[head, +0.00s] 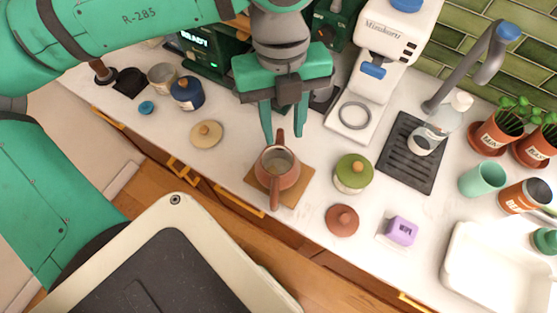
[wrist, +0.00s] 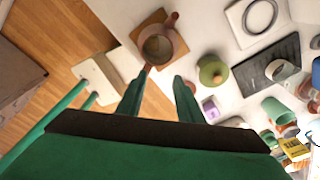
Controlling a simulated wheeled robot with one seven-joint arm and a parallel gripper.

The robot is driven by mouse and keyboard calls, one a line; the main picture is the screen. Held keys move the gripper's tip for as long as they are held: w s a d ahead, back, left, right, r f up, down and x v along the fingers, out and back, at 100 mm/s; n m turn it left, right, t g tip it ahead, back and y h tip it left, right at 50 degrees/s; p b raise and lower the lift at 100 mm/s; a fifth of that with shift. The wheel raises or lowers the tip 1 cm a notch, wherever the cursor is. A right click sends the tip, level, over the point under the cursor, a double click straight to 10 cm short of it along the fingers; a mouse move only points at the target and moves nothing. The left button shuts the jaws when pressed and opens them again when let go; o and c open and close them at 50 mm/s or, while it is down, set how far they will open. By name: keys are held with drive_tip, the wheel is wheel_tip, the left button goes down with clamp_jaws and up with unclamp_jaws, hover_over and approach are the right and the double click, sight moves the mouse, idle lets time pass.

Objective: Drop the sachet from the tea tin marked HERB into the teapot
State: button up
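The terracotta teapot (head: 278,168) stands lidless on a wooden board, its mouth facing up. The wrist view shows the teapot (wrist: 158,46) just beyond my fingertips. Its inside looks greyish-tan; I cannot tell whether a sachet lies in it. My gripper (head: 284,134) is near and above the teapot, its fingers apart with nothing visible between them; the wrist view also shows the gripper open (wrist: 163,76). No sachet is identifiable. A cream tin (head: 162,76) stands lidless at the back left, beside a dark blue tin (head: 186,93). No HERB marking is readable.
A beige lid (head: 206,134) lies left of the teapot. A green tin (head: 353,173), a terracotta lid (head: 342,220) and a purple box (head: 401,231) stand to its right. A white machine (head: 384,55) is behind; a white tray (head: 497,265) is far right.

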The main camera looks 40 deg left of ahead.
drive_tip(key=r, duration=0.5)
drive_tip(key=shift+w+a+r, duration=0.1)
drive_tip(key=shift+a+r, duration=0.15)
drive_tip(key=shift+a, duration=0.05)
drive_tip(key=shift+w, duration=0.1)
